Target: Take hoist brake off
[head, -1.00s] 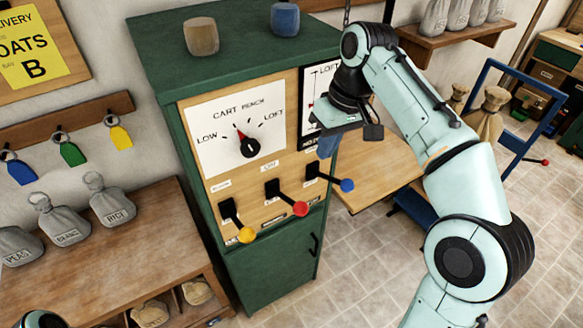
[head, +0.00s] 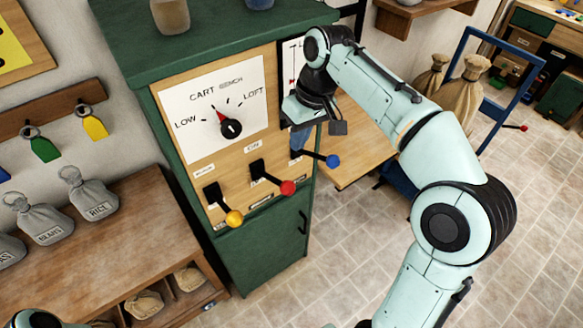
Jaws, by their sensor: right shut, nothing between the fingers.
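A green cabinet (head: 258,235) has a wooden panel with three black levers. Their knobs are yellow (head: 234,218), red (head: 288,188) and blue (head: 333,161). The levers stick out toward the lower right. Small labels sit above them, but I cannot read which one is the hoist brake. My right gripper (head: 299,140) is shut and empty, pointing down at the panel's right side, just above the blue-knobbed lever's base. I cannot tell if it touches that lever. It partly hides the right-hand board. Only a bit of my left arm shows at the lower left; its gripper is out of view.
A wooden table (head: 350,160) and a blue cart frame (head: 497,108) with sacks are behind my right arm. Tiled floor is clear in front.

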